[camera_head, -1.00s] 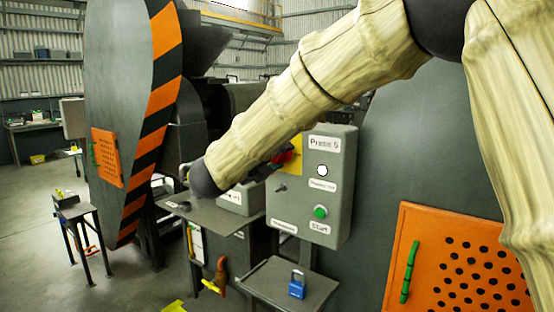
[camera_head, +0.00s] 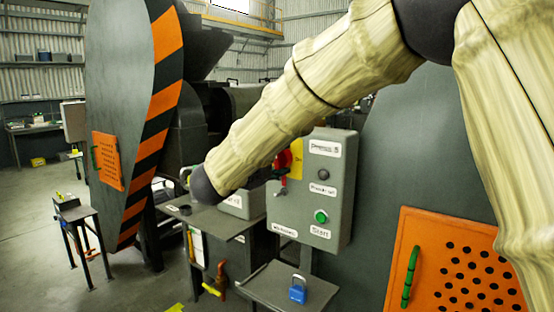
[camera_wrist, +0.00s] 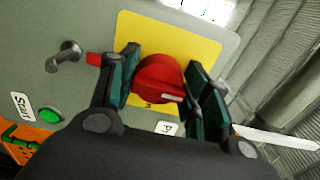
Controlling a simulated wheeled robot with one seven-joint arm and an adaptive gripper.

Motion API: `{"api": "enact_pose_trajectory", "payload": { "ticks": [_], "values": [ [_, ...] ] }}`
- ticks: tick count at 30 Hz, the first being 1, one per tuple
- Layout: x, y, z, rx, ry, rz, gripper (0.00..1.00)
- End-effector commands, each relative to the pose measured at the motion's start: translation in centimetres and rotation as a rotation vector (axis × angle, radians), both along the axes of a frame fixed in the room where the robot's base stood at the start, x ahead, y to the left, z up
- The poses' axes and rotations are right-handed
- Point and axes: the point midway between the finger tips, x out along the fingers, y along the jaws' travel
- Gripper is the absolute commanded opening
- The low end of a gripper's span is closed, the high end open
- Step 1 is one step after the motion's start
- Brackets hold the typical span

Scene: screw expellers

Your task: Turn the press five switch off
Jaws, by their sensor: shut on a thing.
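The grey Press 5 control box (camera_head: 301,208) stands right of centre in the head view. A red rotary switch (camera_wrist: 158,80) on a yellow plate (camera_wrist: 197,45) is on its face. In the wrist view my gripper (camera_wrist: 164,76) has one finger on each side of the red knob and is shut on it. In the head view my arm hides most of the gripper; part of the switch's red handle (camera_head: 281,181) and yellow plate (camera_head: 297,157) show beside it. The round lamp (camera_head: 323,174) under the Press label is dark.
A green start button (camera_head: 321,217) is low on the box; it also shows in the wrist view (camera_wrist: 50,116). A metal key-like stub (camera_wrist: 64,57) sticks out near my left finger. A blue padlock (camera_head: 298,289) lies on a small shelf below.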

Motion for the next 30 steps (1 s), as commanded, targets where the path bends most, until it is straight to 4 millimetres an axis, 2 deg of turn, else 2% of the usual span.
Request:
{"api": "enact_pose_trajectory", "payload": {
  "ticks": [11,12,15,25,30],
  "values": [
    [-0.01,0.02,-0.12,-0.004,0.004,0.001,0.24],
    [-0.01,0.02,-0.12,-0.004,0.004,0.001,0.49],
    [-0.01,0.03,-0.11,-0.004,0.004,0.001,0.67],
    [-0.04,0.07,-0.04,-0.004,0.003,0.001,0.68],
    [-0.9,0.78,-0.01,-0.003,0.002,0.003,0.68]
  ]
}}
